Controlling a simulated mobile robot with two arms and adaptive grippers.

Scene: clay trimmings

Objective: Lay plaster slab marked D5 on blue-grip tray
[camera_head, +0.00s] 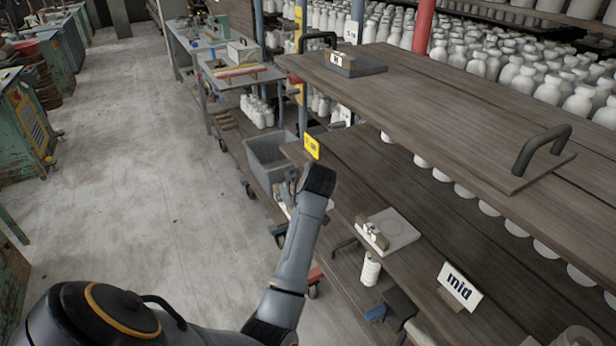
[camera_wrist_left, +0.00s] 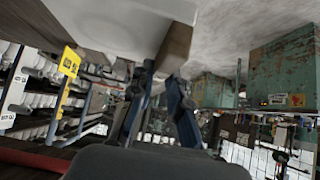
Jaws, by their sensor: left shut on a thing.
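In the left wrist view, my left gripper (camera_wrist_left: 162,80) is shut on a wooden block (camera_wrist_left: 175,48) joined to a pale slab (camera_wrist_left: 115,22). No mark can be read on this slab. In the head view my left wrist (camera_head: 318,180) is over the aisle-side edge of the shelves and mostly hides the gripper and its load. Another pale slab (camera_head: 402,228) with a wooden block lies flat on the middle shelf; its mark is too small to read. I cannot make out a blue-grip tray for certain. My right gripper is not in view.
The upper shelf board (camera_head: 450,105) has dark handles and carries a dark slab (camera_head: 355,68) with a wooden block. A "mid" sign (camera_head: 459,287) stands on the middle shelf (camera_head: 440,225). A grey bin (camera_head: 270,158) stands beyond my wrist. The aisle floor (camera_head: 150,170) is clear.

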